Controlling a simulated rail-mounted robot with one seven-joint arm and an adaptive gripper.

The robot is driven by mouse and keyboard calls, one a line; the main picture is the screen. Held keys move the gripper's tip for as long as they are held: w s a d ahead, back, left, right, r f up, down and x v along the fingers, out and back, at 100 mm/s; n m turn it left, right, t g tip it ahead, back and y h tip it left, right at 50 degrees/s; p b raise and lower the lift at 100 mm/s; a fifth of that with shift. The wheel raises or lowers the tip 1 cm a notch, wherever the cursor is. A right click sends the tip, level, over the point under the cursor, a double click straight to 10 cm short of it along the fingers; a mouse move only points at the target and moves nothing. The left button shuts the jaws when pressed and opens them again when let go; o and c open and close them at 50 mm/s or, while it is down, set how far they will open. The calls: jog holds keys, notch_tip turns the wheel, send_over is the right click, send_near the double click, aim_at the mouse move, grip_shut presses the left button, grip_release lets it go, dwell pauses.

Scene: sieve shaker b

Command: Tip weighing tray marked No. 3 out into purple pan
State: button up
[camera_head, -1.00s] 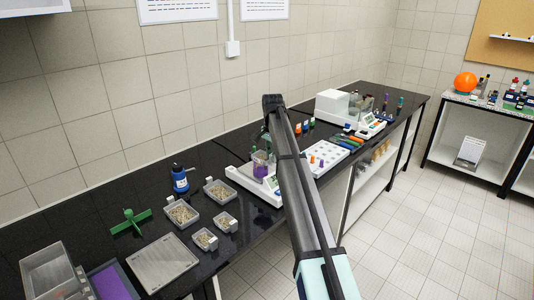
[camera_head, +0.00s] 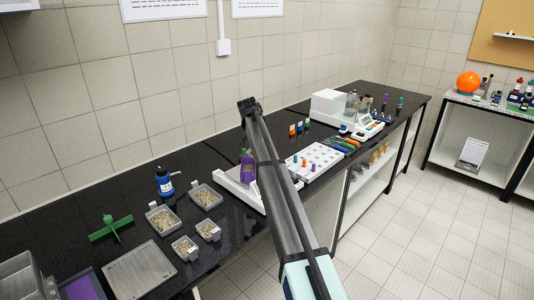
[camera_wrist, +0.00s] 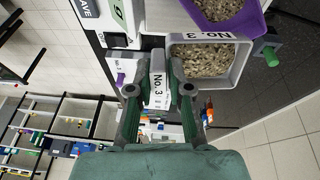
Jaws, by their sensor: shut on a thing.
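In the wrist view my gripper (camera_wrist: 159,88) is shut on the label tab of the weighing tray marked No. 3 (camera_wrist: 242,62). The tray is pale grey and holds beige grains. The purple pan (camera_wrist: 257,22) shows beyond the tray at the top right and also has beige grains in it. The tray's edge overlaps the pan in the picture; I cannot tell whether they touch, or how far the tray is tilted. In the head view the purple pan (camera_head: 248,172) is partly visible at the white balance, and my arm hides my gripper.
The white balance (camera_head: 228,188) stands on the black bench. Several other grain trays (camera_head: 163,219), a blue bottle (camera_head: 164,184), a green stand (camera_head: 110,229) and a metal plate (camera_head: 139,268) are left of it. A white rack (camera_head: 315,160) lies to its right.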

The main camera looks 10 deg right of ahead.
jog(key=s+a+t+h+b, duration=0.3)
jog(key=a+t+h+b, duration=0.3)
jog(key=h+b, duration=0.9)
jog(key=a+b, duration=0.1)
jog(key=b, duration=0.5)
jog(key=shift+f+t, duration=0.3)
jog(key=shift+f, duration=0.05)
jog(key=shift+s+a+r+t+h+b, duration=0.15)
jog(key=shift+t+h+b, duration=0.2)
jog(key=shift+b, duration=0.25)
dwell(0.5)
